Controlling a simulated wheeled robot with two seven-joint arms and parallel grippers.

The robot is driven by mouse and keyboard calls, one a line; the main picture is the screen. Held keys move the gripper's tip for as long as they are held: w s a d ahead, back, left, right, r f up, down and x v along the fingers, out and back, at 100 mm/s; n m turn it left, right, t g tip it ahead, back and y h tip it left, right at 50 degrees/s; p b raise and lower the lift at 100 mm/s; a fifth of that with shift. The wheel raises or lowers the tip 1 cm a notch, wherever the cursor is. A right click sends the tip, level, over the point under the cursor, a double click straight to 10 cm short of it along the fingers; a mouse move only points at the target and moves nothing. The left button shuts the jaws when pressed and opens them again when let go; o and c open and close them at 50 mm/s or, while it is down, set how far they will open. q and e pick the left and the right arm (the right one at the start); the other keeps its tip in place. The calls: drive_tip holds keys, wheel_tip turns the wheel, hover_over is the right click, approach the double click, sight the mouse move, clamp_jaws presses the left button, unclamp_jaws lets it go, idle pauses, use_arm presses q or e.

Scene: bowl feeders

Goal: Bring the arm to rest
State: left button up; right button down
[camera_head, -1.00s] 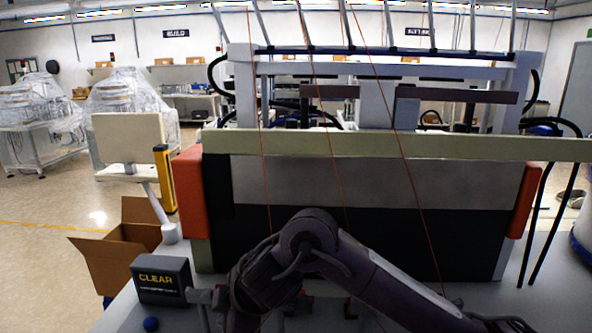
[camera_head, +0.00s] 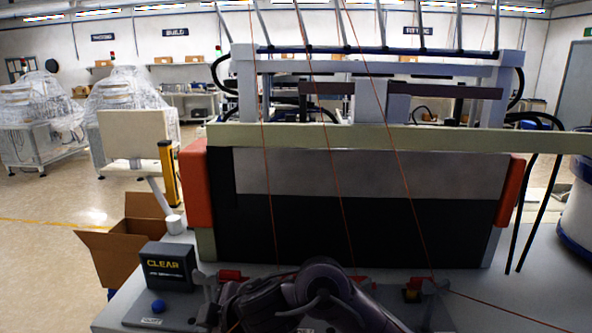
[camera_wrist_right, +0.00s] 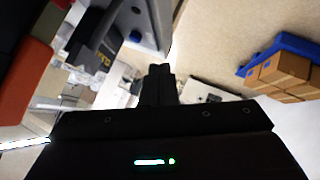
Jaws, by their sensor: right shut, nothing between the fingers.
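My right arm (camera_head: 318,285) shows low in the middle of the head view, folded in front of the machine, with much of it below the frame. Its gripper cannot be made out there. In the right wrist view my right gripper (camera_wrist_right: 160,72) points up the picture with its dark fingers together and nothing between them. The fingers look clear of any surface. My left gripper is in neither view.
A dark box marked CLEAR (camera_head: 165,267) and a blue knob (camera_head: 158,306) sit at the bench's left. The machine's black front panel (camera_head: 310,220) stands behind the arm. An open carton (camera_head: 120,250) is at left. The wrist view shows boxes (camera_wrist_right: 285,68) on a blue pallet.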

drive_tip(key=s+d+f+m+t+h, duration=0.2)
drive_tip(key=d+f+m, duration=0.3)
drive_tip(key=d, duration=0.4)
drive_tip(key=s+d+f+m+t+h, duration=0.15)
drive_tip(key=d+f+m, duration=0.25)
drive_tip(key=d+m, duration=0.45)
drive_tip(key=s+d+f+m+g+h, duration=0.2)
drive_tip(key=s+d+f+g, duration=0.15)
drive_tip(key=s+d, duration=0.45)
drive_tip(key=s+d+f+m+g+h, duration=0.25)
drive_tip(key=s+d+f, duration=0.35)
drive_tip(key=d, duration=0.4)
wheel_tip(320, 180, down, 29)
drive_tip(key=s+n, duration=0.1)
drive_tip(key=s, duration=0.1)
drive_tip(key=s+d+f+g, duration=0.1)
drive_tip(key=s+d+f, duration=0.2)
drive_tip(key=s+f, duration=1.4)
drive_tip(key=s, duration=0.2)
drive_tip(key=shift+s+f+n+g+h, duration=0.3)
drive_tip(key=shift+s+f+g, duration=0.05)
